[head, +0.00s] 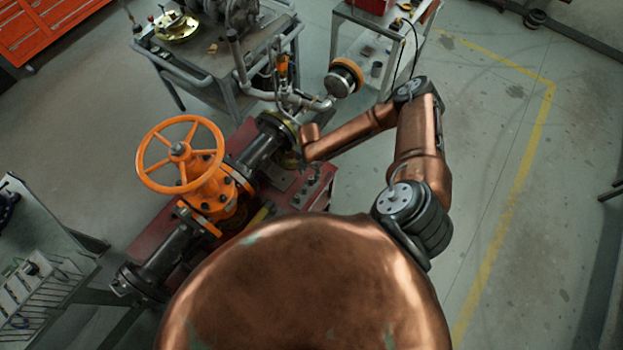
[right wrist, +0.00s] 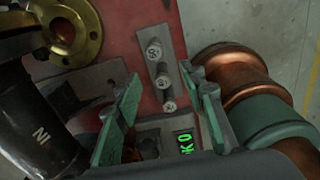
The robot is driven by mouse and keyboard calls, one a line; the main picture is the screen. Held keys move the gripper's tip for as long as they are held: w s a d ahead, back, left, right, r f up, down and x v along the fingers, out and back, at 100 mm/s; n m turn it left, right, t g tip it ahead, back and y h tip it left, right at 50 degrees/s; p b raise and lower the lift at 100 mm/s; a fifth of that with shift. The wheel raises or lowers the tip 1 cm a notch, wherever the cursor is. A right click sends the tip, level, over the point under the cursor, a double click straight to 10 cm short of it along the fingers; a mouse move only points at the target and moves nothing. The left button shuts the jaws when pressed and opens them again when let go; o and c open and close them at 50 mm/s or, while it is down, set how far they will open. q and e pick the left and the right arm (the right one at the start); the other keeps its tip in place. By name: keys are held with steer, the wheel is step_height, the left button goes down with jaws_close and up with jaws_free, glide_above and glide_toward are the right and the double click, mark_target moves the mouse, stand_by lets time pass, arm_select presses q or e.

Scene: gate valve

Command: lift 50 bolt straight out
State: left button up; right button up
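Three silver bolts stand in a grey strip on the red bench, in a row in the right wrist view: a far one (right wrist: 154,50), a middle one (right wrist: 162,80) and a near one (right wrist: 168,106). No size mark is readable, so I cannot tell which is the 50 bolt. My right gripper (right wrist: 164,84) is open, its two green-padded fingers on either side of the row. Nothing is held between them. In the head view the right gripper (head: 287,160) is small and dark beside the pipe, over the bench. My left gripper is not in view.
The orange gate valve (head: 198,180) and its dark pipe lie along the red bench. A brass flange (right wrist: 72,32) is at upper left in the wrist view. A green-lettered display (right wrist: 185,143) sits near the fingers. A grey cart (head: 215,65) stands behind; floor at right is clear.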

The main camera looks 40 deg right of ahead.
mark_target(312, 177)
steer(key=shift+w+d+r, duration=0.15)
steer(key=shift+w+d, duration=0.05)
steer(key=shift+d, duration=0.7)
steer(key=shift+d+f, duration=0.2)
steer(key=shift+d, duration=0.05)
steer(key=f, duration=0.7)
steer(key=shift+w+a+f+p, duration=0.15)
steer(key=shift+w+a+p, duration=0.05)
steer(key=shift+p, duration=0.1)
steer(key=shift+c, duration=0.5)
jaws_close()
